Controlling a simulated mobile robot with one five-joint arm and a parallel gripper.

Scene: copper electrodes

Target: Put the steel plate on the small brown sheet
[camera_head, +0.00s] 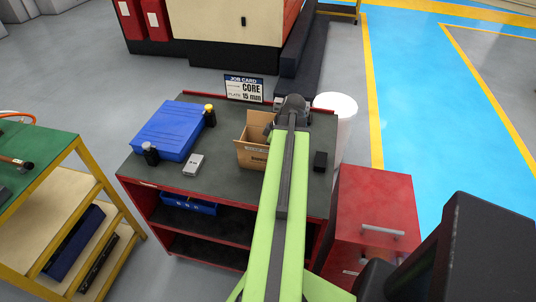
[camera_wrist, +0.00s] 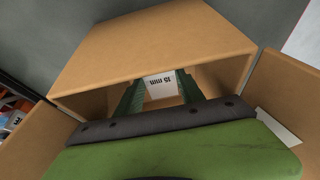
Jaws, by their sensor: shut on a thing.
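A pale plate marked "15 mm" (camera_wrist: 161,86) shows between the two dark green fingers of my gripper (camera_wrist: 160,92) in the wrist view. My gripper is shut on it, inside the opening of a cardboard box (camera_wrist: 160,40). The mark reads upside down. The same open box stands on the workbench (camera_head: 227,180) in the head view (camera_head: 252,156). There my arm reaches over the bench beside the box and hides part of it; the fingers and plate cannot be made out. I cannot make out a small brown sheet in either view.
A blue case (camera_head: 168,130), dark bottles and a small grey box (camera_head: 188,167) stand left on the bench. A job card (camera_head: 244,88) stands at the back. A small black block (camera_head: 320,161) lies right of my arm. A red drawer cabinet (camera_head: 375,205) stands beside the bench.

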